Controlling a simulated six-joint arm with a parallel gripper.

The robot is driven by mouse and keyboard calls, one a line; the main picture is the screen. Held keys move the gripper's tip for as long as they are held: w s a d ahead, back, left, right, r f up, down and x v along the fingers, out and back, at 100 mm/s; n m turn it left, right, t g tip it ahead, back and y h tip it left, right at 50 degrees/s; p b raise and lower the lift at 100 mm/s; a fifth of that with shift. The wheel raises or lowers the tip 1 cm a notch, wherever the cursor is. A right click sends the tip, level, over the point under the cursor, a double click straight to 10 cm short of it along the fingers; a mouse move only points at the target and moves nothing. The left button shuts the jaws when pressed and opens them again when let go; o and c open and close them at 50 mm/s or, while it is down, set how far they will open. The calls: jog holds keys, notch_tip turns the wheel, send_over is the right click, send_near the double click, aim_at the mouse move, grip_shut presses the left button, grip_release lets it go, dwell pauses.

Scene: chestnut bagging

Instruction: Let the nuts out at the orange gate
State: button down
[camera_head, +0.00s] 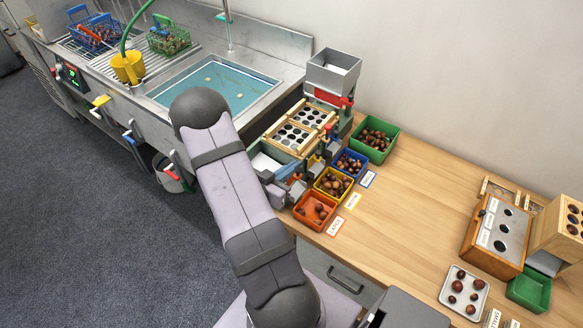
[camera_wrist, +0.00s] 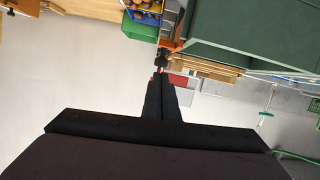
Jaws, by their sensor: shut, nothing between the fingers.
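The sorter (camera_head: 285,150) stands at the left end of the wooden bench, with sieve trays and a grey hopper on top. An orange part (camera_wrist: 170,45), which looks like the orange gate, shows just beyond my fingertips in the wrist view. My gripper (camera_wrist: 159,76) is shut and empty, its tips pointing at a small dark piece beside that orange part. I cannot tell whether they touch. The orange bin (camera_head: 315,211) with a few nuts sits at the sorter's front.
Yellow (camera_head: 332,184), blue (camera_head: 349,162) and green (camera_head: 375,139) bins with nuts line the sorter's right side. A sink (camera_head: 262,84) lies behind left. A wooden box with holes (camera_head: 495,240) and a white nut tray (camera_head: 482,304) stand right. The bench middle is clear.

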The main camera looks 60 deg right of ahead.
aim_at(296, 173)
jog(key=shift+f, duration=0.25)
notch_tip(296, 173, down, 4)
jog(key=b, duration=0.3)
jog(key=shift+s+a, duration=0.1)
jog(key=shift+a, duration=0.05)
jog(key=shift+f, duration=0.1)
dwell(0.4)
jog(key=shift+r+p, duration=0.4)
jog(key=shift+r, duration=0.25)
jog(key=a+r, duration=0.6)
jog(key=a, duration=0.3)
jog(key=shift+w, duration=0.35)
